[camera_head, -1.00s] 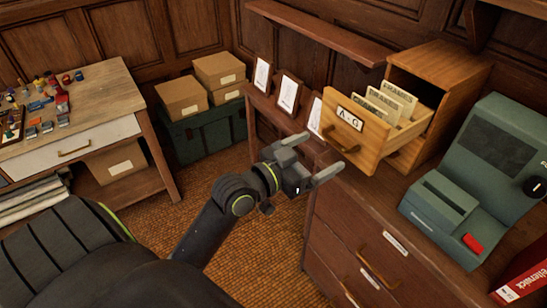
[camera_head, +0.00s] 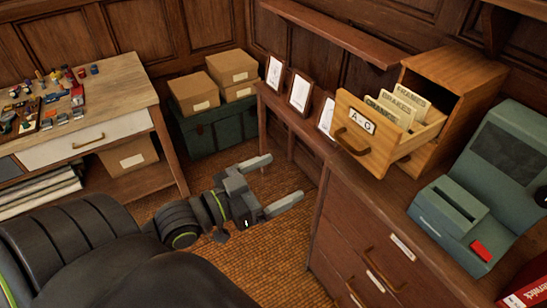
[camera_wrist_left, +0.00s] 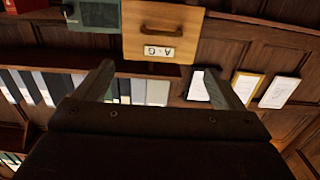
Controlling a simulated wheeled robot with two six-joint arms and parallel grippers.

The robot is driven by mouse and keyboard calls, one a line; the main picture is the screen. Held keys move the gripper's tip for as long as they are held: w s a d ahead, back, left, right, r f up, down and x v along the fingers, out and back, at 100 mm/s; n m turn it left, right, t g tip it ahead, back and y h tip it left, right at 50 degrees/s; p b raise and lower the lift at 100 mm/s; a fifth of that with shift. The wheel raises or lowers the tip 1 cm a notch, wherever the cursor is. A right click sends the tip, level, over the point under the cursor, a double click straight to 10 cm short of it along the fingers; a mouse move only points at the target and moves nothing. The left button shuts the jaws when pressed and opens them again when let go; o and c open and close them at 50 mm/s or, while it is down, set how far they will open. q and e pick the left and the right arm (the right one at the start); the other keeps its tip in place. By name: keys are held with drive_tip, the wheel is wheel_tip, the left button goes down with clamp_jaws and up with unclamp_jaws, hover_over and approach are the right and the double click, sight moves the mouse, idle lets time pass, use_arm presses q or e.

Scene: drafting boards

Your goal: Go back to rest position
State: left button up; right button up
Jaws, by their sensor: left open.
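My left gripper (camera_head: 278,183) is open and empty in the head view. It hangs over the carpet, left of the dark wooden cabinet and apart from it. In the left wrist view its two fingers (camera_wrist_left: 165,85) stand wide apart with nothing between them. The wooden card drawer (camera_head: 360,130) labelled A-G is pulled out of its box, with several cards standing in it. The drawer front also shows in the left wrist view (camera_wrist_left: 163,22), beyond the fingertips. My right gripper is not in view.
The dark cabinet (camera_head: 345,235) stands at the right, with a green machine (camera_head: 465,205) on top. Framed pictures (camera_head: 299,92) stand behind. A cluttered desk (camera_head: 115,100) is at the left. Boxes (camera_head: 193,92) sit on a green trunk (camera_head: 213,130). Carpet (camera_head: 285,240) lies open between.

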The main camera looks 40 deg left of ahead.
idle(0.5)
use_arm(q)
drive_tip(key=w+a+f+n+g+y, duration=0.1)
drive_tip(key=w+a+f+n+y, duration=0.15)
drive_tip(key=a+f, duration=0.45)
drive_tip(key=w+a+f+n+g+y, duration=0.1)
drive_tip(key=a+f+g+y, duration=0.15)
drive_tip(key=f, duration=0.95)
drive_tip(key=s+a+f+n+g+y, duration=0.1)
drive_tip(key=s+a+f+g, duration=0.1)
drive_tip(key=f, duration=0.7)
drive_tip(key=s+a+f+g+y, duration=0.1)
drive_tip(key=s+a+f+y, duration=0.15)
drive_tip(key=f, duration=0.65)
drive_tip(key=s+d+f+g, duration=0.2)
drive_tip(key=s+f+g, duration=0.3)
drive_tip(key=s+f, duration=0.9)
drive_tip(key=s+d+f+g+h, duration=0.1)
drive_tip(key=s+d+f+g, duration=0.3)
drive_tip(key=s+d+f, duration=0.3)
drive_tip(key=s+f, duration=0.3)
drive_tip(key=s, duration=0.3)
drive_tip(key=shift+s+f, duration=0.35)
drive_tip(key=shift+f, duration=0.05)
